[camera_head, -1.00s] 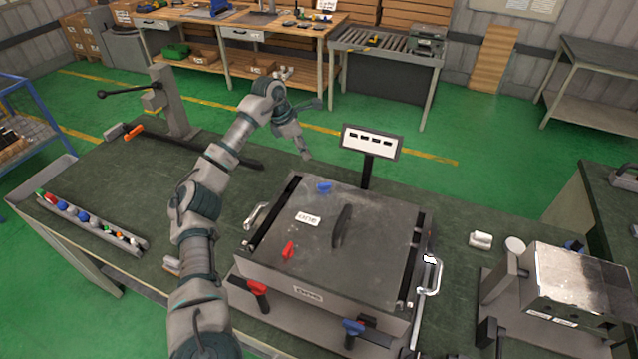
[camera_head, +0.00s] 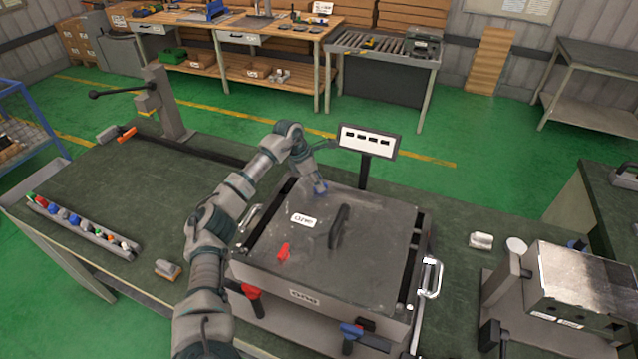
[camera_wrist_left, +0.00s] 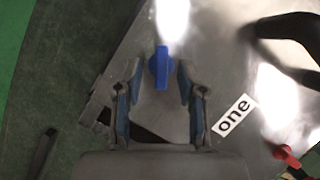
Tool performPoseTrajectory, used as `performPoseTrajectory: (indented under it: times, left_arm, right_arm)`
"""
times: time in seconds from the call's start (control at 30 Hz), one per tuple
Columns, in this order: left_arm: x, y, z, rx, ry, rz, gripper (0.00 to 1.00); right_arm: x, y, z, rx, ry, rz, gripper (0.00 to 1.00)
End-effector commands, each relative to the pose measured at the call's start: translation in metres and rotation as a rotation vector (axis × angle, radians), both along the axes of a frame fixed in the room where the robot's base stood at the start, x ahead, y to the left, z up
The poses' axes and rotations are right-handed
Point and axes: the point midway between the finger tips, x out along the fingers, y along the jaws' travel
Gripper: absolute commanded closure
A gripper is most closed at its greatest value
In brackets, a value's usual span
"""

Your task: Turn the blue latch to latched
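The blue latch (camera_wrist_left: 161,68) is a small upright-pointing handle on the grey metal lid (camera_head: 375,225) of the heating-element box, near the lid's far left corner. My left gripper (camera_head: 319,186) has come down over it from the back left. In the wrist view the left gripper (camera_wrist_left: 160,75) is open, with one finger on each side of the latch and a gap on both sides. In the head view the gripper largely hides the latch. My right gripper is not in view.
A red latch (camera_head: 284,252) and a dark raised handle (camera_head: 339,227) are on the same lid. Red (camera_head: 251,291) and blue (camera_head: 351,331) handles are on the box's front. A sign on a post (camera_head: 369,141) stands behind the box. The table to the left is mostly clear.

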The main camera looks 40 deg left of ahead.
Motion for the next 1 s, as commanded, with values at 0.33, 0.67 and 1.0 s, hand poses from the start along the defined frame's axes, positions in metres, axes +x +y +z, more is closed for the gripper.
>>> performPoseTrajectory:
  times: [0.33, 0.67, 1.0]
  left_arm:
    - [0.003, -0.0024, -0.0106, 0.001, 0.001, 0.0, 0.6]
    - [0.0031, -0.0024, -0.0105, 0.0, 0.001, 0.001, 1.0]
    - [0.0029, -0.0024, -0.0091, 0.001, 0.0, 0.043, 1.0]
  right_arm:
    - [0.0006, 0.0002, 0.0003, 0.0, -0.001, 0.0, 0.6]
    - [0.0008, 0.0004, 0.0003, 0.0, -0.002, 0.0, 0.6]
    - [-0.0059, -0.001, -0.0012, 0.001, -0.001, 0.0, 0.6]
